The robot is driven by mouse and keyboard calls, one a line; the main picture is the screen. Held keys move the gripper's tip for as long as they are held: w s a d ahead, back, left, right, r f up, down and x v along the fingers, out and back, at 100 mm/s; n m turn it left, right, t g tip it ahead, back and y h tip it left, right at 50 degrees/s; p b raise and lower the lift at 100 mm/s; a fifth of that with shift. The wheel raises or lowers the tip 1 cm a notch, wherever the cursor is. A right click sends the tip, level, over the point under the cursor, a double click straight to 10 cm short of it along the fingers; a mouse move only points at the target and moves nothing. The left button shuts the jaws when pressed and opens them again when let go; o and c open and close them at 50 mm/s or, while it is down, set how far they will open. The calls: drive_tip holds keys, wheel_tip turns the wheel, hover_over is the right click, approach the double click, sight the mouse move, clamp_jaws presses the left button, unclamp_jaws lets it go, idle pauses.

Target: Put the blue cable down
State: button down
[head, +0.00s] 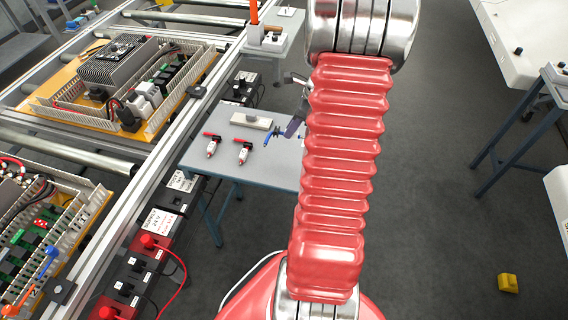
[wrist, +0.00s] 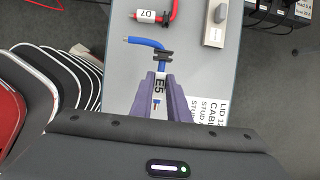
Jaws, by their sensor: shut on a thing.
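My gripper (head: 288,130) is shut on the blue cable (head: 270,138), over the small grey table (head: 262,158) in the head view. In the wrist view the purple fingers of my gripper (wrist: 159,84) close on the white sleeve marked E5. The bent blue end of the cable (wrist: 146,42) sticks out past the fingertips, with a black clip near the sleeve. The table (wrist: 118,75) lies beneath it. I cannot tell whether the cable touches the tabletop. My red arm hides the table's right part in the head view.
Two red cables (head: 212,144) with white sleeves lie left on the table; one, marked D7 (wrist: 150,16), is ahead of the blue end. A grey block (head: 250,120) lies behind them. A printed label (wrist: 209,108) is on the table. A rail frame (head: 165,175) stands left.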

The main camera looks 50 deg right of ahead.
sight(294, 138)
drive_tip(key=shift+f, duration=0.1)
drive_tip(key=shift+f, duration=3.05)
drive_tip(key=shift+f, duration=1.9)
drive_tip(key=shift+f, duration=0.1)
drive_tip(key=c, duration=1.7)
unclamp_jaws()
